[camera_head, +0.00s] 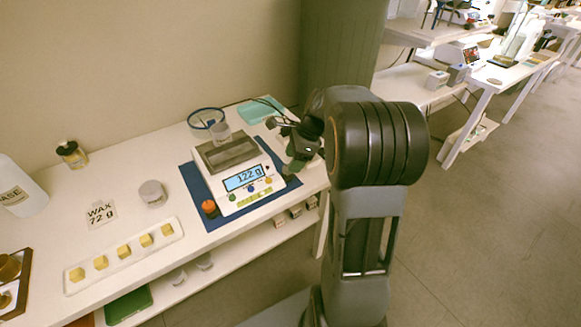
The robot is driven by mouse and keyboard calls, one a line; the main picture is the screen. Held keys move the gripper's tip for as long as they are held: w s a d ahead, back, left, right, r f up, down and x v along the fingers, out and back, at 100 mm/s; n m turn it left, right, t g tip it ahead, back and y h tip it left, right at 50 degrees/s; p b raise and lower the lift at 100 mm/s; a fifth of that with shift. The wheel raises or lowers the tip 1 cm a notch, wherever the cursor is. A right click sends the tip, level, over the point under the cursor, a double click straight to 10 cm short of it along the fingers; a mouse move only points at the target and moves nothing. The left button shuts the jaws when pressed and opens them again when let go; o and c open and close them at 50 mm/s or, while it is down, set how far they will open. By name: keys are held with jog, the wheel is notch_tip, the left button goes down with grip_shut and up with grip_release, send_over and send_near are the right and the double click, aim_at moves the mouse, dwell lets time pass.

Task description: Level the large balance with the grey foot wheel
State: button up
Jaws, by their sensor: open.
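The large balance (238,182) is white with a grey pan (229,153) and a lit display (245,179) reading "122 g". It stands on a blue mat (196,186). A small clear glass cup (219,134) is on or just behind the pan's far edge. An orange-topped wheel or knob (208,208) is at the balance's front left corner. I cannot make out a grey foot wheel; the right side is partly hidden by my gripper. My gripper (285,146) is open, close beside the balance's right side. I see nothing between its fingers, and cannot tell whether it touches the balance.
A blue-rimmed round dish (206,118) and a teal pad (260,110) lie behind the balance. A wall closes the back.

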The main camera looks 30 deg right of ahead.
jog(key=shift+x, duration=1.4)
jog(key=c, duration=0.9)
